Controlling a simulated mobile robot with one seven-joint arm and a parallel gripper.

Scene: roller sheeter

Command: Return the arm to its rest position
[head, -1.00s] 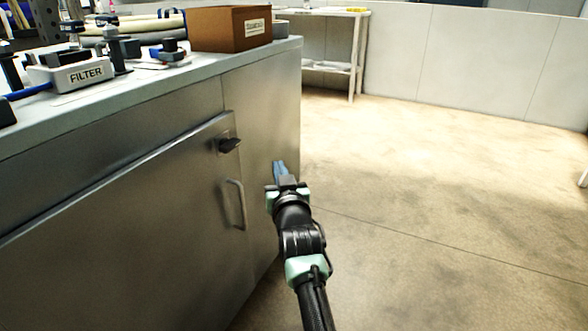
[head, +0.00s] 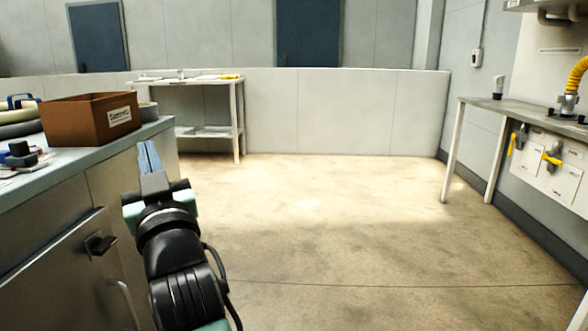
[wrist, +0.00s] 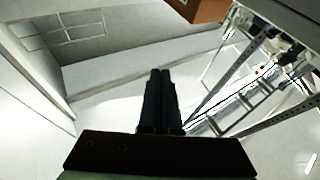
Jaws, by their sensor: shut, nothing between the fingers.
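My gripper (head: 149,158) is raised in front of the right end of the steel cabinet in the head view, with its blue fingers pointing up and away. The fingers are together and hold nothing. In the wrist view the gripper (wrist: 161,78) shows dark fingers side by side with no object between them. My black and pale green wrist runs down to the bottom edge of the head view.
The cabinet (head: 95,190) stands close at left, with a black latch knob (head: 100,245) and a brown box (head: 90,120) on top. A white table (head: 238,110) stands behind. A bench (head: 480,108) with yellow-handled valves (head: 552,158) is at right. The middle floor is clear.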

